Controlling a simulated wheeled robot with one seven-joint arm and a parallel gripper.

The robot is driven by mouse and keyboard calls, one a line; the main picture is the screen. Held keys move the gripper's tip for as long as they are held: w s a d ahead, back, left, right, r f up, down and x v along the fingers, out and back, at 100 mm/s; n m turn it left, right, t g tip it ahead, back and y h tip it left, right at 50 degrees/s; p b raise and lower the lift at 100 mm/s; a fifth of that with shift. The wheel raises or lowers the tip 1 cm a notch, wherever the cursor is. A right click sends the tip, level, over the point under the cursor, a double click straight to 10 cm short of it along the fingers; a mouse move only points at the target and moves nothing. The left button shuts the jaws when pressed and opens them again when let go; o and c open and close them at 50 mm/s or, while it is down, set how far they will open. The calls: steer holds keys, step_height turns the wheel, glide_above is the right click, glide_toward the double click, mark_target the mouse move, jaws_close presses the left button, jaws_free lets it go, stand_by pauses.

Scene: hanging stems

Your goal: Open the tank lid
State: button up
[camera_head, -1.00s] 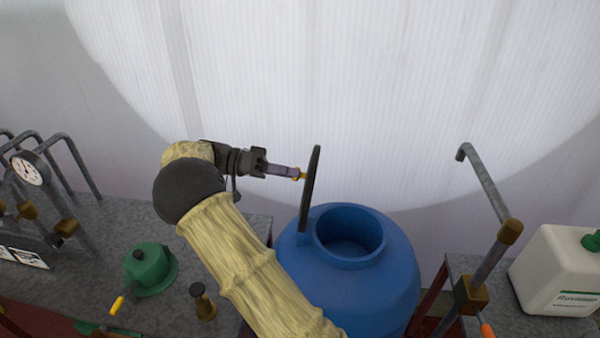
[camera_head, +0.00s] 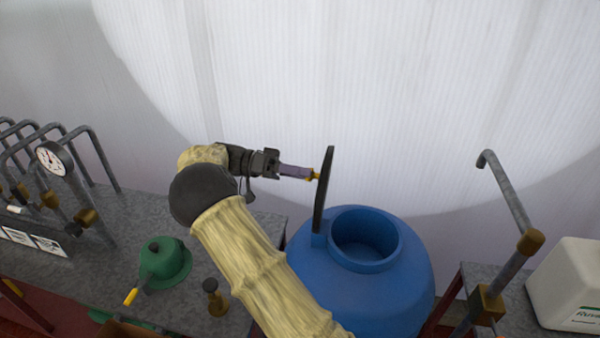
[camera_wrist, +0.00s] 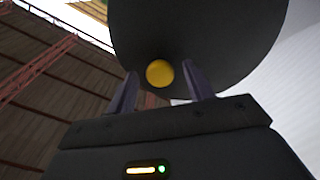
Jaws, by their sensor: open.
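The blue tank (camera_head: 400,280) stands below and right of my arm, its round mouth (camera_head: 365,240) uncovered. Its dark lid (camera_head: 325,190) stands nearly upright on edge at the left side of the mouth. A yellow knob (camera_head: 315,176) sticks out of the lid's face toward my gripper (camera_head: 308,174). In the wrist view the dark lid (camera_wrist: 200,40) fills the top, and the round yellow knob (camera_wrist: 160,73) shows between the two spread purple fingers of my gripper (camera_wrist: 160,88). The jaws are open. I cannot tell whether a finger touches the knob.
A grey bench (camera_head: 100,260) at left holds a gauge (camera_head: 54,158), bent pipes, a green pot (camera_head: 163,262) and a small brass fitting (camera_head: 215,297). At right stand a pipe with a brass valve (camera_head: 487,303) and a white canister (camera_head: 570,290). The wall behind is pale.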

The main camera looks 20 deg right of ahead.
steer(key=b+v, duration=0.2)
steer(key=v, duration=0.5)
steer(key=shift+w+a, duration=0.2)
steer(key=shift+s+r, duration=0.1)
steer(key=shift+s, duration=0.1)
